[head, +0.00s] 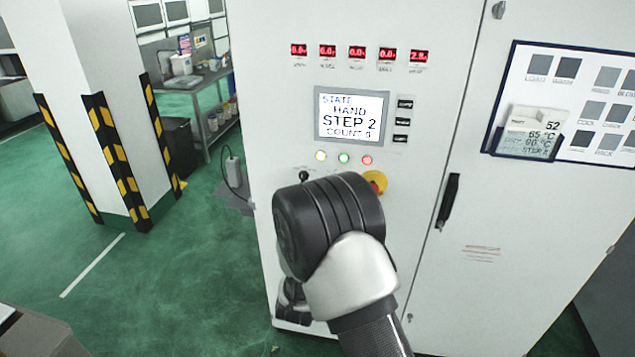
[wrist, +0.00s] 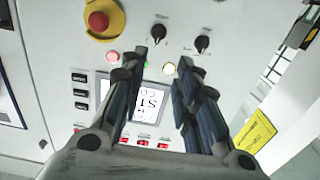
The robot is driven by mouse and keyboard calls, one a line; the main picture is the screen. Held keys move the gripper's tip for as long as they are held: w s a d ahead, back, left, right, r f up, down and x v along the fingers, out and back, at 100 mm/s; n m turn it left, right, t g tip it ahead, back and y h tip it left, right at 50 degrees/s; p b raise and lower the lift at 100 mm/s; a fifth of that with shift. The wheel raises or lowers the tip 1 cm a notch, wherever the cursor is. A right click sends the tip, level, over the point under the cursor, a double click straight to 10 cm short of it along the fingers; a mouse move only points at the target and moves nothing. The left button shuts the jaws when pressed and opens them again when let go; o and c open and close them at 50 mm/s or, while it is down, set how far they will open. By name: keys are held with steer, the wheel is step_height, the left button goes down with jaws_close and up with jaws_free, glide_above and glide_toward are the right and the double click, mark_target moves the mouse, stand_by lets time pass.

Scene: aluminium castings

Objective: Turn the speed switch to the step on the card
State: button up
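Two black rotary switches show on the cabinet in the wrist view, one (wrist: 159,32) with its pointer towards me and one (wrist: 203,43) beside it; I cannot tell which is the speed switch. A black knob (head: 304,176) also shows in the head view beside my arm. The card (head: 533,122) sits in a dark holder at the right; its lowest line reads STEP, with the digit unclear. The screen (head: 350,116) reads HAND and STEP 2. My gripper (wrist: 165,65) is open and empty, its fingers apart before the panel; my arm hides it in the head view.
A red emergency stop on a yellow base (head: 375,182) is close to my arm and shows in the wrist view (wrist: 97,20). Yellow, green and red lamps (head: 344,158) sit under the screen. A black door handle (head: 447,201) stands out at the right. Green floor is clear at the left.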

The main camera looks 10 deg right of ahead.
steer(key=x, duration=1.7)
steer(key=shift+d, duration=0.15)
jaws_close()
